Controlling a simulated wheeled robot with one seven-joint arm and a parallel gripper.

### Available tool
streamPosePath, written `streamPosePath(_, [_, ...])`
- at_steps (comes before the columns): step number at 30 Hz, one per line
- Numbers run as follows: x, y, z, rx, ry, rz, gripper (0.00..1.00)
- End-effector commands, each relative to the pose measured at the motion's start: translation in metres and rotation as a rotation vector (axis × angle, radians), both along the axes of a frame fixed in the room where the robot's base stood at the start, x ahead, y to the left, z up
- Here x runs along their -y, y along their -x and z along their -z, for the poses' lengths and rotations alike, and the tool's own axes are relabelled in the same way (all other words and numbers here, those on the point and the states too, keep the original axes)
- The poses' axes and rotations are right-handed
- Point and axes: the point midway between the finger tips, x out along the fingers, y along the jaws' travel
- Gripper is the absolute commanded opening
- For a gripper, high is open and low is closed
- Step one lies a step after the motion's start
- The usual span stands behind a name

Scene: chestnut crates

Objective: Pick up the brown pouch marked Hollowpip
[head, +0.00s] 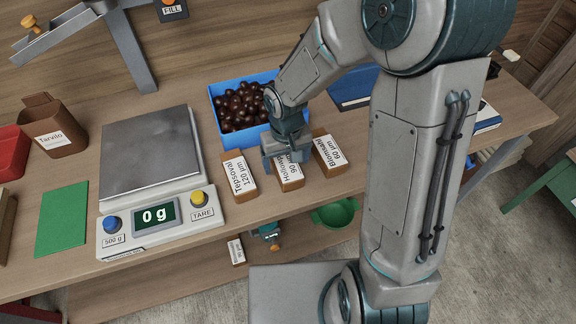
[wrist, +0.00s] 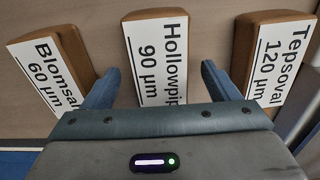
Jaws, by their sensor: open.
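The brown pouch marked Hollowpip (head: 292,181) lies on the bench, label up, between two similar pouches. Its label reads 90 µm. It also shows in the wrist view (wrist: 160,62), between my fingers. My gripper (head: 284,163) is above its upper end, open, with one finger on each side of the pouch (wrist: 163,88). Bare bench shows between each finger and the pouch. The far end of the pouch is hidden under my gripper in the head view.
The Tepsoval 120 µm pouch (head: 238,177) lies to the left and the Blomsahl 60 µm pouch (head: 331,153) to the right, both close by. A blue crate of chestnuts (head: 214,105) stands behind. A scale (head: 150,160) reading 0 g stands further left.

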Motion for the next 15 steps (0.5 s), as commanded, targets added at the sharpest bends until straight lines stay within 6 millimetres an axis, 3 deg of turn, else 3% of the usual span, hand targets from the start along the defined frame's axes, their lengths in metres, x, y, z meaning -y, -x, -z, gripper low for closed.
streamPosePath(6, [-0.001,0.000,0.022,0.000,-0.001,0.000,0.82])
streamPosePath(14, [0.000,0.000,0.024,0.001,-0.001,0.000,0.82])
streamPosePath(15, [0.000,0.000,0.024,0.001,-0.001,0.000,0.71])
